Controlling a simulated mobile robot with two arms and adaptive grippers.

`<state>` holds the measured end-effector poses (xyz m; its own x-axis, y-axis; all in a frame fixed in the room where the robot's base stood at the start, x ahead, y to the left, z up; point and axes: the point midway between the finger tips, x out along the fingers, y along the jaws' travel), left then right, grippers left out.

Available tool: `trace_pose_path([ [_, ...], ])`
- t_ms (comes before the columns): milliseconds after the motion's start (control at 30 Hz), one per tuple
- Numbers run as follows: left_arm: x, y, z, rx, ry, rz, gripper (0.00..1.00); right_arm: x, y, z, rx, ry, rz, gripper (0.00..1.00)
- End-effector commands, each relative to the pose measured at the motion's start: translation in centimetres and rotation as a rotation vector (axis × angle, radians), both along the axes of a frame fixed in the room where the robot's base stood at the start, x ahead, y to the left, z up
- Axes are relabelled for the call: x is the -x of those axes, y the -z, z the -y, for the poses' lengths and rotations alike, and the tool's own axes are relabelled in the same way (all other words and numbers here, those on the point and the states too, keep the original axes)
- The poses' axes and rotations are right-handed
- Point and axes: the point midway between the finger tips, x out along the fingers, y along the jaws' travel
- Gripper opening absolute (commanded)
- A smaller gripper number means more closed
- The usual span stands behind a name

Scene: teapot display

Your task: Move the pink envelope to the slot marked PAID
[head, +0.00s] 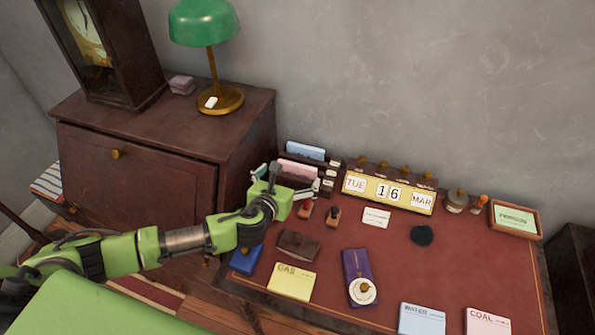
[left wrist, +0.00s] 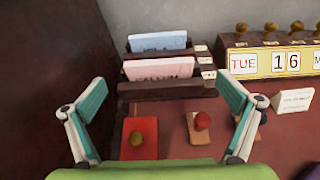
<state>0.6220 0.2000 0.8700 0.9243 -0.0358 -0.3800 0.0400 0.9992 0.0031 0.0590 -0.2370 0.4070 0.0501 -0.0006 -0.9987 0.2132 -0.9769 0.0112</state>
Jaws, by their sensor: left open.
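The pink envelope (head: 299,172) stands upright in a dark stepped letter rack at the back left of the desk; it also shows in the left wrist view (left wrist: 158,68). It appears to be in the middle slot, in front of a blue envelope (left wrist: 158,41). The front slot (left wrist: 160,90) shows no envelope. Small white labels (left wrist: 207,60) sit at the rack's right end; their words are too small to read. My left gripper (head: 286,180) is open and empty in front of the rack, its fingers spread to either side of the pink envelope in the wrist view. My right gripper is out of view.
Stamps (head: 333,216) stand just in front of the rack. A calendar block (head: 388,212) is to its right, and a dark cabinet (head: 150,165) rises close on its left. Paper pads (head: 291,281) and a purple case (head: 356,265) lie along the desk front.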

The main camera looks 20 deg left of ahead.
Motion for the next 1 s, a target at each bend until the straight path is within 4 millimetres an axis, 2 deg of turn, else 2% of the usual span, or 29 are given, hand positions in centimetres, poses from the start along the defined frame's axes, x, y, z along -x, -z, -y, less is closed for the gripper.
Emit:
trace_pose_path([
  [100, -1.5, 0.6, 0.1, 0.001, -0.002, 0.0, 1.0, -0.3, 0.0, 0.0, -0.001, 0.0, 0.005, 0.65],
  [300, -2.5, 1.0, 0.1, 0.003, -0.001, 0.0, 1.0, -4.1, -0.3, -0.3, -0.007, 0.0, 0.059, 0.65],
  [400, -3.3, 1.4, 0.1, 0.003, -0.001, -0.001, 1.0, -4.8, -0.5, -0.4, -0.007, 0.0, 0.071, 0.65],
  [700, -6.6, 2.9, 0.0, 0.003, -0.001, -0.001, 1.0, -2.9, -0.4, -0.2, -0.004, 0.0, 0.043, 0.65],
  [1000, -6.9, 3.1, 0.0, 0.003, 0.0, -0.002, 1.0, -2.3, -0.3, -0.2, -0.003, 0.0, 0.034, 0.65],
])
